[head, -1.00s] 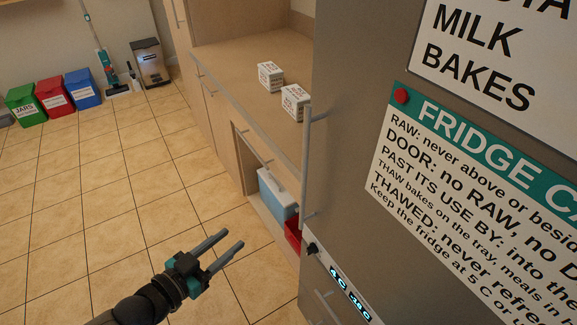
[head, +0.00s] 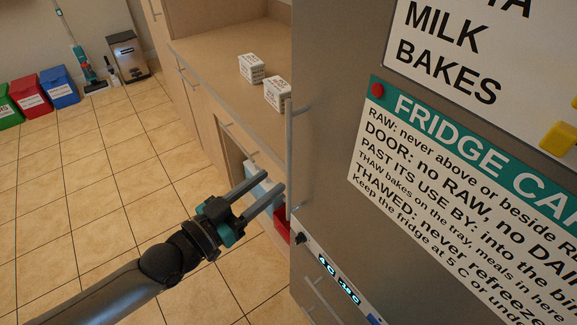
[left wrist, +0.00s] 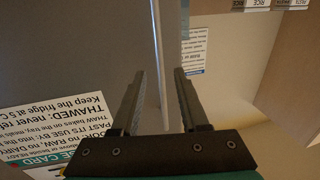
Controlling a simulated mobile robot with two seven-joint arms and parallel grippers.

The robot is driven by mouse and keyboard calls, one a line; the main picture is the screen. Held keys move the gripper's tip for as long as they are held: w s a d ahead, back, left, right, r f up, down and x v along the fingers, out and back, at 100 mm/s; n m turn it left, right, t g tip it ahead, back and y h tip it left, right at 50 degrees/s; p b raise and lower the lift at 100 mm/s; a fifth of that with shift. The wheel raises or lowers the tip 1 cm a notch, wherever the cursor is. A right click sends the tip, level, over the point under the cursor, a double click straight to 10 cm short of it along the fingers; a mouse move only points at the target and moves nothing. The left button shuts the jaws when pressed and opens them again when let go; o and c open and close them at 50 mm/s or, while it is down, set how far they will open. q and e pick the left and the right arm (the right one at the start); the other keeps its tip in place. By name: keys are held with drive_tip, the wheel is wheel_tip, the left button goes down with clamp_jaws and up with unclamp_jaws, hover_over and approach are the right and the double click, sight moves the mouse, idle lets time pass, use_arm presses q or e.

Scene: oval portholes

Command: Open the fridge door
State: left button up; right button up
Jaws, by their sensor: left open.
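The grey fridge door (head: 328,120) fills the right of the head view and looks closed. Its upright bar handle (head: 289,150) runs along the door's left edge. My left gripper (head: 272,180) is open and empty, its fingertips just left of the handle's lower part. In the left wrist view, the handle (left wrist: 158,50) appears as a pale bar between the two open fingers (left wrist: 159,74), with the grey door (left wrist: 70,50) to its left. I cannot tell whether the bar lies between the fingers in depth or touches one. My right gripper is not in view.
A teal-headed fridge card (head: 440,150) is on the door. Below the handle are a lit display (head: 338,279) and another handle (head: 322,300). A counter (head: 215,50) with two white boxes (head: 251,68) stands left of the fridge. Tiled floor (head: 90,190) is clear.

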use_arm(q)
drive_tip(key=x, duration=0.7)
drive_tip(key=shift+c, duration=0.3)
drive_tip(key=shift+a, duration=0.1)
clamp_jaws()
idle(0.9)
